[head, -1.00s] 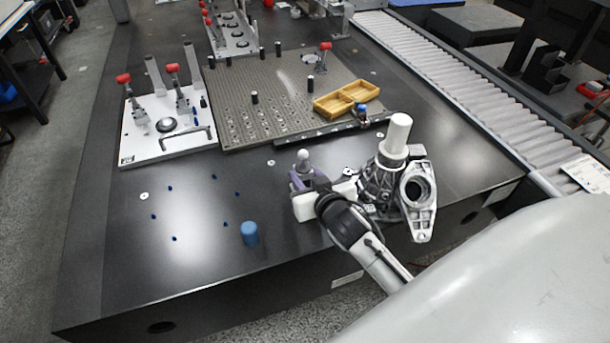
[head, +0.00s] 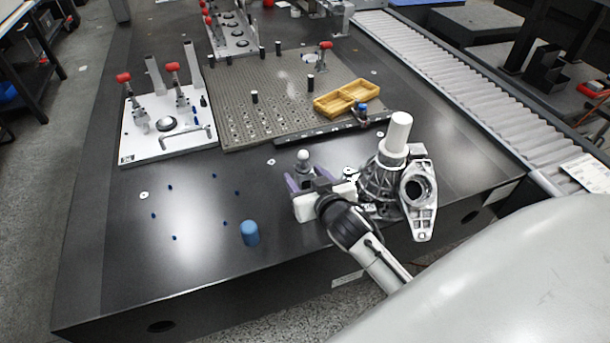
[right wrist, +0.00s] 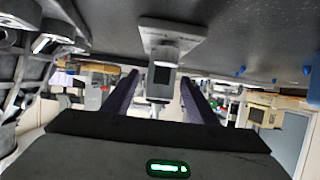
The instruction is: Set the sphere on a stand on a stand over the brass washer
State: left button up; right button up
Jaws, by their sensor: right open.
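The sphere on a stand (head: 303,157) is a small grey ball on a post, upright on the dark table just beyond my right gripper (head: 306,183). My right gripper is open, its purple fingers on either side of the stand. In the right wrist view, which is upside down, the stand's post and flat base (right wrist: 172,32) show between the spread fingers of the gripper (right wrist: 160,88). I cannot make out a brass washer; whether one lies under the stand is hidden. My left gripper is not in view.
A grey metal casting with a white cylinder (head: 396,135) stands close right of my right gripper. A blue cylinder (head: 250,233) stands near the front edge. A perforated plate (head: 235,95) with a yellow tray (head: 333,104) and a white clamp board (head: 145,148) lie behind.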

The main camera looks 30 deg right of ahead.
jog(key=v, duration=1)
jog(key=shift+p, duration=0.3)
jog(key=shift+s+r, duration=0.15)
jog(key=shift+s+a+f, duration=0.1)
jog(key=shift+s+f, duration=0.15)
jog(key=shift+s, duration=0.05)
jog(key=s+a+f+n+g+y, duration=0.1)
jog(key=s+a+f+n+g, duration=0.15)
jog(key=s, duration=0.35)
jog(key=s+a+f+n+g+y, duration=0.1)
jog(key=s+a+f+g, duration=0.1)
jog(key=s+g, duration=0.3)
jog(key=s+a+f+n+g+y, duration=0.1)
jog(key=s+a+f+g+y, duration=0.15)
jog(key=s, duration=0.45)
jog(key=w+a+f+t, duration=0.2)
jog(key=f, duration=0.3)
jog(key=w+a+f+t+y, duration=0.1)
jog(key=a+f+t, duration=0.2)
jog(key=f, duration=0.3)
jog(key=shift+w+a+t, duration=0.2)
jog(key=shift+w+t, duration=0.1)
jog(key=shift+w, duration=0.05)
